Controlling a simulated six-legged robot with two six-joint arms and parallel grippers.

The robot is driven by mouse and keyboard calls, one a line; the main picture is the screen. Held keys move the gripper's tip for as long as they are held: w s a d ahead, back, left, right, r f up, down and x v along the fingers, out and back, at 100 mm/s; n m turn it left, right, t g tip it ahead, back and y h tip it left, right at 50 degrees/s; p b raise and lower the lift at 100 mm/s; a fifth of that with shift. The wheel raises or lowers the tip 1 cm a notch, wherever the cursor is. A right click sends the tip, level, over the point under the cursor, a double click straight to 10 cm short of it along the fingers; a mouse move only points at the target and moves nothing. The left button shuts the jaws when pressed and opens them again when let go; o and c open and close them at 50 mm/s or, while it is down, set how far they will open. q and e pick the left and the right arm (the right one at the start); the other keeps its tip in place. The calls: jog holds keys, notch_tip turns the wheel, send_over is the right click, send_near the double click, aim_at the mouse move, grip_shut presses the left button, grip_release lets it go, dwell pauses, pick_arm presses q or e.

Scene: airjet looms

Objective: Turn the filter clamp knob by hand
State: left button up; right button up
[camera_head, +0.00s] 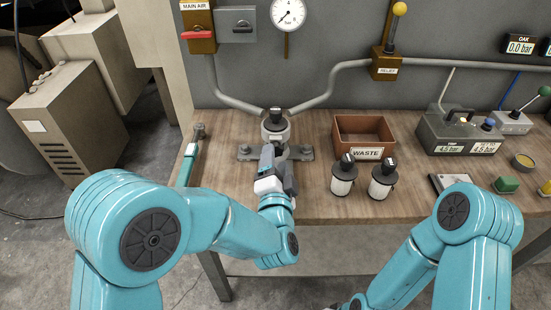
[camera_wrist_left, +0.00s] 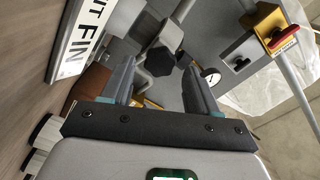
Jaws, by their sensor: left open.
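The filter housing (camera_head: 275,134) stands on the bench between two pipes, with the dark clamp knob (camera_head: 276,114) on top. My left gripper (camera_head: 279,160) is in front of the housing, on the near side and lower in the picture than the knob. In the left wrist view its two fingers (camera_wrist_left: 159,88) are spread apart with nothing held between them. A dark knob-like shape (camera_wrist_left: 160,61) shows beyond the gap between the fingers. I cannot tell if any finger touches the housing. The jaws of my right gripper are not visible; only its arm shows at the lower right.
Two spare filters (camera_head: 343,181) (camera_head: 382,183) with black tops stand right of the housing, before the brown waste bin (camera_head: 363,124). A teal-handled tool (camera_head: 188,161) lies at the bench's left end. A pressure gauge (camera_head: 288,13) and main air valve (camera_head: 198,28) are behind.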

pick_arm(q)
jog(key=shift+w, duration=0.1)
jog(key=shift+w, duration=0.95)
jog(key=c, duration=0.8)
jog(key=shift+o, duration=0.2)
jog(key=shift+f+n+b, duration=0.2)
jog(key=shift+n+b, duration=0.4)
jog(key=shift+b, duration=0.3)
jog(key=shift+r+n, duration=0.15)
jog(key=shift+n, duration=0.35)
jog(key=o, duration=0.8)
jog(key=shift+c, duration=0.2)
jog(key=shift+s, duration=0.1)
